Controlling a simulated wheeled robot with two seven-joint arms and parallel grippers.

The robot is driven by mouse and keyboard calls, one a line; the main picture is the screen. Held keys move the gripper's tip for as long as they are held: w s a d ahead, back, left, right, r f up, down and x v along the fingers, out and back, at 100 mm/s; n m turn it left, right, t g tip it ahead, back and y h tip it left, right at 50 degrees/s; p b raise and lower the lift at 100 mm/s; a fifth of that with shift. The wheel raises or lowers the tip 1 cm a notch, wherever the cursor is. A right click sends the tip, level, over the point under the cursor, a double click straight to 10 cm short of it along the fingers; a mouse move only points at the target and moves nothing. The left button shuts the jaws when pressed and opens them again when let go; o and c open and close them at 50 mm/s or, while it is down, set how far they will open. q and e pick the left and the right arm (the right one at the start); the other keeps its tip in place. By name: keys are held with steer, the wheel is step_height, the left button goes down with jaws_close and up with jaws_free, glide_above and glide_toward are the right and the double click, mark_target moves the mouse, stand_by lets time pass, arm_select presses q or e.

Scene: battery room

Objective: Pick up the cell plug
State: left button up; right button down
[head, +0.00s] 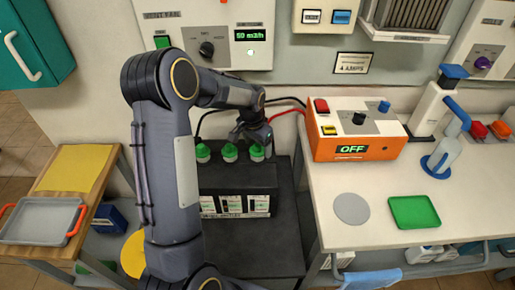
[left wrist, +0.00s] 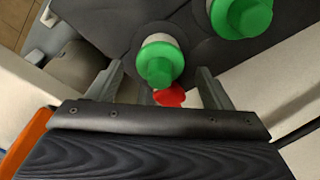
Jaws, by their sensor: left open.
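Three green cell plugs stand in a row on top of a dark battery (head: 235,178) in the head view: a left one (head: 202,152), a middle one (head: 229,152) and a right one (head: 257,153). My left gripper (head: 255,142) is at the right plug, partly covering it from above. In the left wrist view, a green plug (left wrist: 159,62) with a pale collar shows between the two spread fingers of my left gripper (left wrist: 160,70), with gaps on both sides. Another green plug (left wrist: 241,17) shows at upper right. My right gripper is not in view.
A red piece (left wrist: 170,97) lies close to the plug between the fingers. An orange charger (head: 355,145) reading OFF stands on the white bench to the right. A grey tray (head: 40,222) sits on the left table. Cables run behind the battery.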

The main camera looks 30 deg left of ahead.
arm_select(q)
steer(key=shift+f, duration=0.25)
steer(key=c, duration=1)
steer(key=shift+r, duration=0.15)
